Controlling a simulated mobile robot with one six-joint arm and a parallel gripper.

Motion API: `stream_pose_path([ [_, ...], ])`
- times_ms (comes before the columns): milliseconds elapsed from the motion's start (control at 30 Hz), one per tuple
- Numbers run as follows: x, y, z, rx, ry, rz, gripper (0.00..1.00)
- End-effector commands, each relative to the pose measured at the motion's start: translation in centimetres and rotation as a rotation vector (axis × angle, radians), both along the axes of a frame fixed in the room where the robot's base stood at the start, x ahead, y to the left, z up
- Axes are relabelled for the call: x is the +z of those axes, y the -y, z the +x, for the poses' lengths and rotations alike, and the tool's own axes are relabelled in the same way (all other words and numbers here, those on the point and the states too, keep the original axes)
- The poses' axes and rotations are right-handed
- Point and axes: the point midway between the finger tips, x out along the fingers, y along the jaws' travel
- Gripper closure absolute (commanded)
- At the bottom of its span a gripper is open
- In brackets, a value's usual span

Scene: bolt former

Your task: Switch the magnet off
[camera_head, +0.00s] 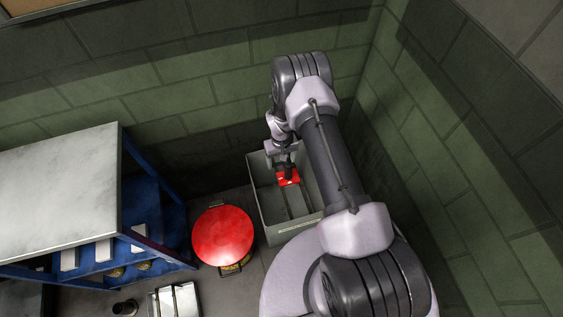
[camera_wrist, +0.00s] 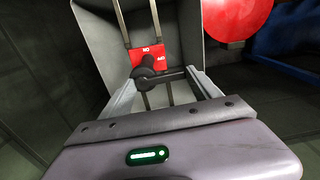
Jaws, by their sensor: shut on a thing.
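The magnet is a red block (camera_wrist: 150,54) with small white marks, which I take to be labels, set among metal bars inside a grey bin. It also shows as a small red patch in the head view (camera_head: 289,178). A dark switch handle (camera_wrist: 146,72) with a round knob stands on its front. My gripper (camera_wrist: 163,80) reaches down into the bin in front of the red block. Its fingers are shut on the dark handle. The fingertips partly hide the contact, and the handle's exact angle is hard to read.
The grey bin (camera_head: 277,237) has walls close around my gripper, with green block walls behind and to the right. A red round-topped drum (camera_head: 222,236) stands to its left. A blue-framed table (camera_head: 60,190) is farther left. Metal parts (camera_head: 175,301) lie at the bottom.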

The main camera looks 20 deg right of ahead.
Motion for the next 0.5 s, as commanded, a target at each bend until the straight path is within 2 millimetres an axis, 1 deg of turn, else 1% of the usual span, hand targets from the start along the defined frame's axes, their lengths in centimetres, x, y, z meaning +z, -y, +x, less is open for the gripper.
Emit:
stream_pose_path([
  [33, -0.47, 0.00, 0.12, -0.025, 0.001, 0.000, 0.69],
  [300, -0.07, -0.01, 0.08, -0.045, -0.001, 0.000, 0.69],
  [333, -0.07, -0.01, 0.08, -0.045, -0.001, 0.000, 0.24],
  [400, -0.07, -0.01, 0.08, -0.045, -0.001, 0.000, 0.13],
  [500, -0.06, -0.01, 0.10, -0.044, -0.001, 0.000, 0.13],
])
